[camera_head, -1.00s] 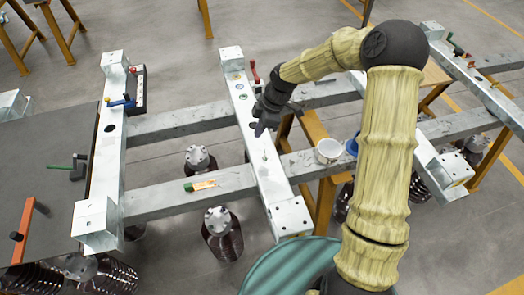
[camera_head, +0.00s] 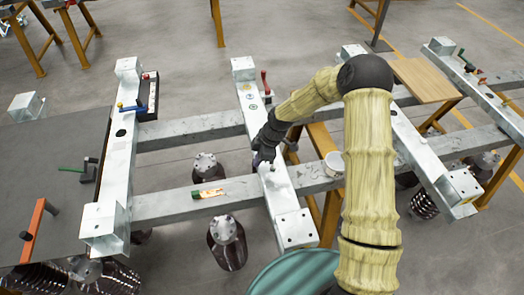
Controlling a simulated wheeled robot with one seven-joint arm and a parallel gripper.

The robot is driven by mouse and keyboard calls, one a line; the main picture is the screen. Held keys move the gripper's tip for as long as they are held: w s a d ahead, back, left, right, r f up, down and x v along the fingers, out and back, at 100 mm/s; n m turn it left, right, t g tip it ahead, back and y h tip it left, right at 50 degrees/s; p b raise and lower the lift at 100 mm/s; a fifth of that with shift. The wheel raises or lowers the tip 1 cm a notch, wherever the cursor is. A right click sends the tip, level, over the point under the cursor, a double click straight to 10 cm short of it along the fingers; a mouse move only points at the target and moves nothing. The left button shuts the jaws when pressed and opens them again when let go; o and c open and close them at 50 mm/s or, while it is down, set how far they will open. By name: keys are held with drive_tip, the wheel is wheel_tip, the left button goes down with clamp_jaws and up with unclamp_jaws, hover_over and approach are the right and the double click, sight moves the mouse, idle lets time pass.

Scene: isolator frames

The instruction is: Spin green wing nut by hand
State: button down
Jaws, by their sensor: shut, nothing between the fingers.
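My gripper (camera_head: 258,160) is dark and points down at the middle steel cross beam (camera_head: 283,196), near its left edge around mid-length. Its fingers are small in the view and look shut, with nothing seen between them. A small pale fitting (camera_head: 272,168) shows on the beam just right of the fingertips; whether they touch is unclear. I cannot make out a green wing nut there; the gripper and wrist may hide it.
A tube with a green end (camera_head: 208,193) lies on the near long rail. A red-handled tool (camera_head: 265,83) stands at the middle beam's far end. Dark insulators (camera_head: 227,243) stand below. A teal drum (camera_head: 295,272) is in front.

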sight(273, 166)
drive_tip(key=d, duration=0.3)
drive_tip(key=shift+w+d+r+p, duration=0.2)
drive_tip(key=shift+w+d+p, duration=0.05)
drive_tip(key=shift+d+p, duration=0.15)
drive_tip(key=shift+d, duration=0.1)
drive_tip(key=shift+d, duration=0.1)
